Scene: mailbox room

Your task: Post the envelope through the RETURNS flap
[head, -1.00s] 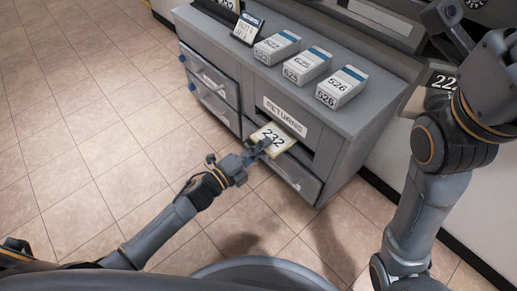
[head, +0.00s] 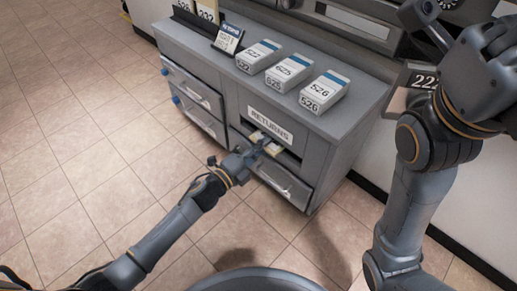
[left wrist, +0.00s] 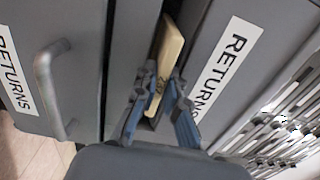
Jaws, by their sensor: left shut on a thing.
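My left gripper (head: 262,151) is shut on the cream envelope (head: 259,137) at the cabinet's front. In the left wrist view the envelope (left wrist: 166,62) stands between my left fingers (left wrist: 162,100), its far end inside the dark slot under the RETURNS flap. The RETURNS flap (head: 270,124) is a grey panel with a white label; it also shows in the left wrist view (left wrist: 215,70). How deep the envelope reaches is hidden. My right arm shows at the right of the head view, but its fingertips are not clearly seen.
The grey cabinet (head: 345,128) bears three small boxes (head: 290,73) and a dark sign (head: 228,40) on top. A handled drawer (head: 283,181) lies below the slot, and two blue-knobbed drawers (head: 193,97) at left. The tiled floor (head: 85,110) is clear at left.

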